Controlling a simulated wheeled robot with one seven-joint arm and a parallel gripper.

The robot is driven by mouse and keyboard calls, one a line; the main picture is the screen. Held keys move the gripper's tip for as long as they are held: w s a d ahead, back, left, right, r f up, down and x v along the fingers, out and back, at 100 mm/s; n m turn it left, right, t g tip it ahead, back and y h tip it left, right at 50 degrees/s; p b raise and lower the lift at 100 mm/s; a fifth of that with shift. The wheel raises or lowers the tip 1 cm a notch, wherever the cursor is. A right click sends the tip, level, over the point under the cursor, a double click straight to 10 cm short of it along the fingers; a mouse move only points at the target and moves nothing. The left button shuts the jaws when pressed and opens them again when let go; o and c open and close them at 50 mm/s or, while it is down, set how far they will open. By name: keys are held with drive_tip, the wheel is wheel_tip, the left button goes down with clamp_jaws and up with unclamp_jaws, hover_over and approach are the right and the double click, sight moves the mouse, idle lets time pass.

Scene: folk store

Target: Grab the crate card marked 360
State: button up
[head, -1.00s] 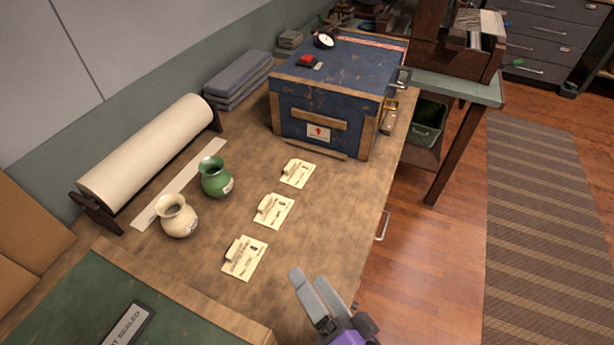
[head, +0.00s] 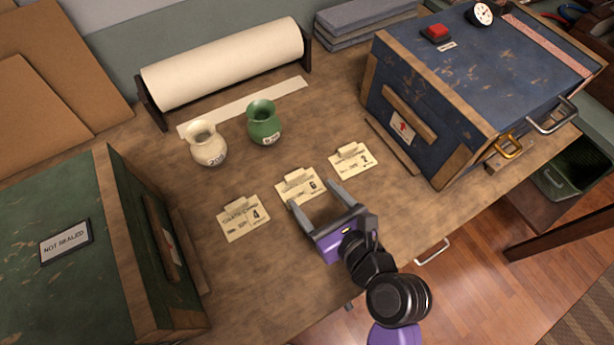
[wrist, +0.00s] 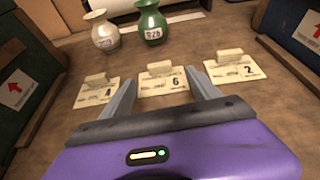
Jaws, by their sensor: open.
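Three cream crate cards lie in a row on the wooden bench: the left card (head: 243,218) shows a large 4, the middle card (head: 299,185) a 6, the right card (head: 353,161) a 2. Their smaller print is too small to read surely, so I cannot tell which is marked 360. My gripper (head: 311,194) is open and empty, its fingertips at the near side of the middle card. In the wrist view the middle card (wrist: 163,78) shows between the fingers, with the left card (wrist: 97,92) and right card (wrist: 234,66) outside them.
A cream vase (head: 208,146) and a green vase (head: 263,123) stand behind the cards, before a paper roll (head: 222,65). A green crate (head: 60,290) stands left, a blue crate (head: 440,95) right.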

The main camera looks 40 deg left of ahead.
sight(296, 176)
drive_tip(key=shift+w+a+f+m, duration=0.15)
drive_tip(key=shift+a+f+m, duration=0.1)
drive_tip(key=shift+a+m, duration=0.05)
drive_tip(key=shift+x, duration=3.55)
drive_tip(key=c, duration=1.4)
drive_tip(key=shift+r, duration=0.15)
